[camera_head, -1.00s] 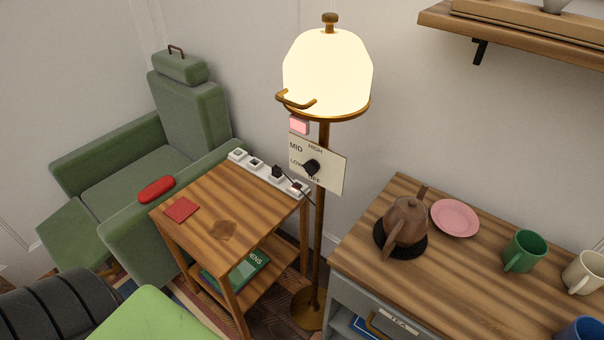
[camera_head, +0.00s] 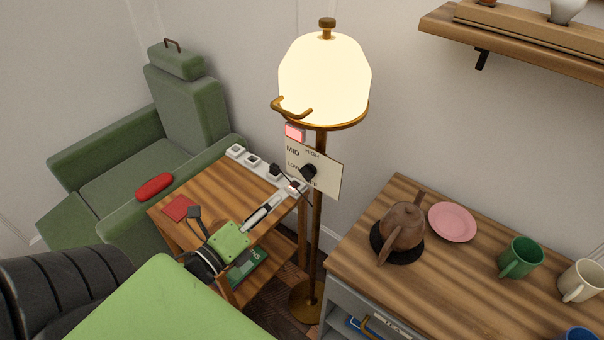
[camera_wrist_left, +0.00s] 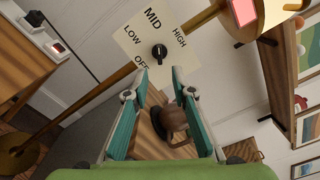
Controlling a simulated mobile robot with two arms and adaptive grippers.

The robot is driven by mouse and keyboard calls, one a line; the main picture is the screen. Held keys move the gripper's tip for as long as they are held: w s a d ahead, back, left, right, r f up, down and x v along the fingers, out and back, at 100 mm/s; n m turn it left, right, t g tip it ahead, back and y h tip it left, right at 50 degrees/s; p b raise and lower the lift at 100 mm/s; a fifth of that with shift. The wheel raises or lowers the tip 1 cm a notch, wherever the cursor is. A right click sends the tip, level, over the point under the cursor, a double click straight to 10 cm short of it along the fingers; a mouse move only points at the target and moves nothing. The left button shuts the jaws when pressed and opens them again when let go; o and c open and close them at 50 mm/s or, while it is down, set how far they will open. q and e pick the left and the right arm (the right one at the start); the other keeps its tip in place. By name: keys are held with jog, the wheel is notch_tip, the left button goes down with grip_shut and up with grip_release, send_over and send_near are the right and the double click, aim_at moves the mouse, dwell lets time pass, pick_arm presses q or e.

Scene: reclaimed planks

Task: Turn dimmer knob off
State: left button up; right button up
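The black dimmer knob (camera_head: 309,171) sits on a pale plate (camera_head: 329,179) marked LOW, MID, HIGH and OFF, on the brass pole of a floor lamp. The lampshade (camera_head: 325,80) glows brightly. The knob also shows in the left wrist view (camera_wrist_left: 159,51), where a small light mark on it seems to face MID. My left gripper (camera_head: 236,207) is open and empty, with its fingers spread over the side table, below and left of the knob. In the left wrist view, the fingertips (camera_wrist_left: 160,77) are apart, just below the knob and not touching it. My right gripper is not in view.
A wooden side table (camera_head: 183,188) with a power strip (camera_head: 252,161) stands left of the pole. A cabinet (camera_head: 370,278) with a brown teapot (camera_head: 403,225), pink plate and mugs stands right. A green armchair (camera_head: 185,105) is at the left.

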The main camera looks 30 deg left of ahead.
aim_at(303, 176)
pick_arm(q)
jog(key=w, duration=0.3)
jog(key=w+p, duration=0.1)
jog(key=w, duration=0.3)
jog(key=w+d+p, duration=0.1)
jog(key=w, duration=0.2)
jog(key=shift+w, duration=0.25)
jog(key=shift+c, duration=0.5)
grip_shut()
